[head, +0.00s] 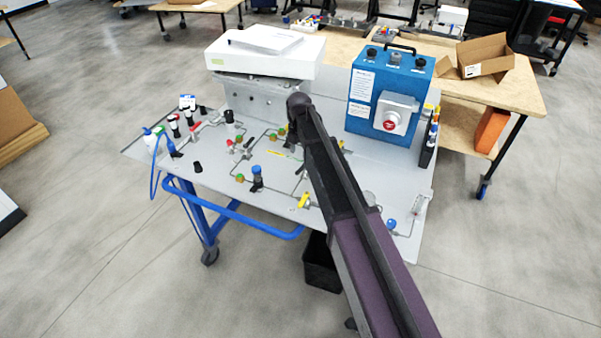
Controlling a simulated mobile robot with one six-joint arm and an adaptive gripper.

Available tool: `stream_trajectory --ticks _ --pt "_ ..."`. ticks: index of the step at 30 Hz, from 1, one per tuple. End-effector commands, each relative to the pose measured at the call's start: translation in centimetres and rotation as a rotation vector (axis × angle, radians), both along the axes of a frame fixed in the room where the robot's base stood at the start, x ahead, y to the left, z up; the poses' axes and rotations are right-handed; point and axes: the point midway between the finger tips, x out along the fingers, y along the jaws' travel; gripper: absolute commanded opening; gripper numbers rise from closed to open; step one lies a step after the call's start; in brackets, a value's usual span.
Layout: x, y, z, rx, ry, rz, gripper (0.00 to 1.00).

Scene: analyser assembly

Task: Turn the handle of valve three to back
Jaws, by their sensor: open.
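My arm reaches from the lower right over the grey bench panel (220,180). My gripper (291,138) is a small dark shape below the wrist, partly hidden by the arm; it is open and over the back middle of the panel. Several small valves sit on the panel: a red handle (230,143) at the left, a yellow handle (303,201) at the front middle and a blue handle (391,224) at the right. No number is readable, so I cannot tell which is valve three; the arm hides part of the panel.
A blue analyser box (390,88) with a red knob stands at the back right. A white box (264,52) sits on a metal block behind the panel. A blue bar (235,212) runs along the front edge. An open cardboard box (486,55) lies on a wooden table.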

Motion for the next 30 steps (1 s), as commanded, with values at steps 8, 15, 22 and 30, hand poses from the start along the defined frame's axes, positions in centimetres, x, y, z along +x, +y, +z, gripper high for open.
stream_trajectory --ticks 8,15,22,30 --pt "0.0 0.0 -2.6 0.000 0.000 0.000 0.57" --pt "0.0 0.0 -4.4 0.000 0.000 0.000 0.57" --pt "0.0 0.0 -6.2 0.000 0.000 -0.001 0.57" --pt "0.0 0.0 -7.6 0.000 0.000 -0.001 0.57"
